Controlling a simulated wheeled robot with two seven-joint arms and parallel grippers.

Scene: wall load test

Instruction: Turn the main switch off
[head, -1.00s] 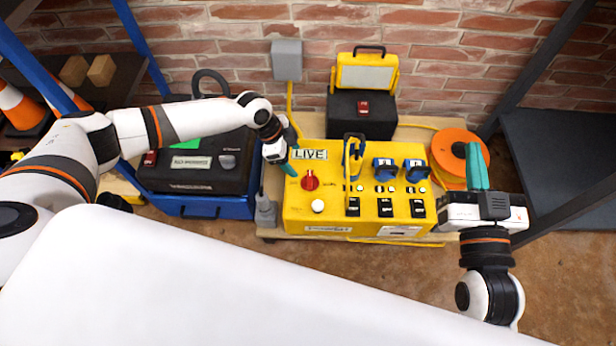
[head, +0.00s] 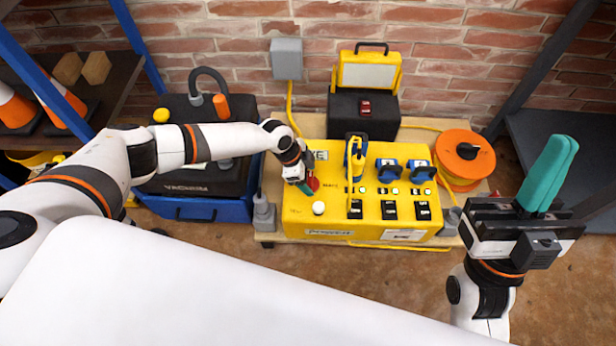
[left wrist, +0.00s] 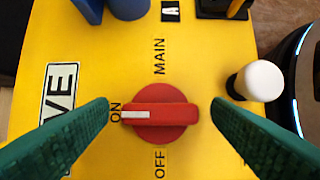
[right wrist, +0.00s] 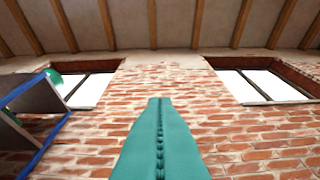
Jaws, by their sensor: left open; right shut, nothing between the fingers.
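The red main switch (left wrist: 160,113) is a rotary knob on the yellow power box (head: 385,210). In the left wrist view its white mark points at ON, and OFF is printed to one side. My left gripper (left wrist: 160,110) is open, with one green finger on either side of the knob and gaps showing between. In the head view my left gripper (head: 307,187) covers part of the red knob. My right gripper (head: 548,172) is shut and empty, with its teal fingers together, right of the box. Its fingers also show in the right wrist view (right wrist: 160,140).
A white button (head: 319,208), a plugged yellow-blue connector (head: 355,160), blue sockets and black switches share the box top. An orange cable reel (head: 465,158) stands to the right. A black case (head: 364,117) with a yellow lamp stands behind. A grey socket (head: 264,215) is at the left.

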